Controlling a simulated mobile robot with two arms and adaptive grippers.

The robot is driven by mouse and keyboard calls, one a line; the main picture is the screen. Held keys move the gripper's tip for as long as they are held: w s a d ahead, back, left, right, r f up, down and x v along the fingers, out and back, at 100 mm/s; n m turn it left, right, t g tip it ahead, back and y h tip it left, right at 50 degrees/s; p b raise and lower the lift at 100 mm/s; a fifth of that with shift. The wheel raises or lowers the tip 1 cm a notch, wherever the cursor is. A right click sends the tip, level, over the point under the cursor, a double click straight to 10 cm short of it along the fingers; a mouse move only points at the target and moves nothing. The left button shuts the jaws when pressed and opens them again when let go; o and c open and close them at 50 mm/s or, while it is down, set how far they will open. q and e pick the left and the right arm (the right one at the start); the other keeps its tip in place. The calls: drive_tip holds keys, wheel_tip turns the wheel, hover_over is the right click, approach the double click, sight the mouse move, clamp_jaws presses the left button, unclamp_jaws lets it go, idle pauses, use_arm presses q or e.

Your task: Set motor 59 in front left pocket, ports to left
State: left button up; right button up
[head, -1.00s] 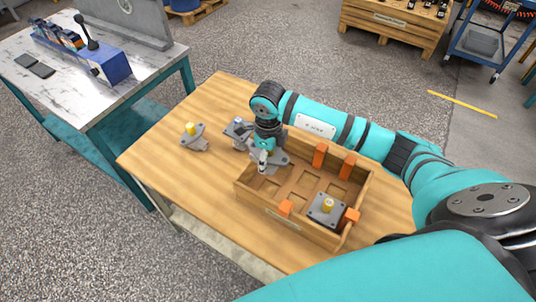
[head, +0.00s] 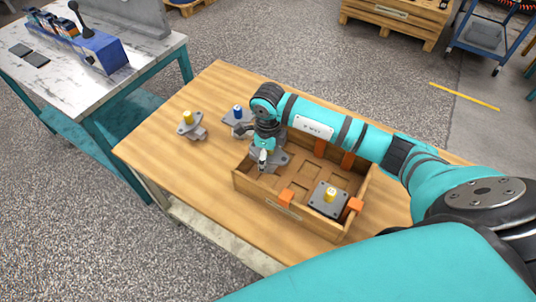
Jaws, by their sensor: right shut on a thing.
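My right gripper (head: 262,161) is shut on a grey motor (head: 276,160), whose flange shows beside the fingers. It holds this motor at the left end of the wooden tray (head: 311,223); the arm hides much of it, and I cannot tell whether it touches the tray floor. Another grey motor (head: 316,196) with a yellow cap sits upright in the tray's front right pocket. A yellow-capped motor (head: 197,132) and a blue-capped motor (head: 232,121) stand on the table to the left. No number is readable on any motor. My left gripper is out of view.
Orange blocks (head: 286,199) stand at the tray's edges; my right arm partly covers the back ones. The wooden table (head: 165,160) is clear at front left. A metal workbench (head: 90,85) with a blue holder (head: 95,57) stands at far left.

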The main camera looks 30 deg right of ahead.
drive_tip(key=shift+f+b, duration=0.7)
drive_tip(key=shift+f, duration=0.45)
drive_tip(key=shift+f+b, duration=2)
drive_tip(key=shift+f, duration=0.3)
drive_tip(key=shift+f+b, duration=0.5)
drive_tip(key=shift+f, duration=0.1)
drive_tip(key=o, duration=1.9)
drive_tip(key=shift+c, duration=0.2)
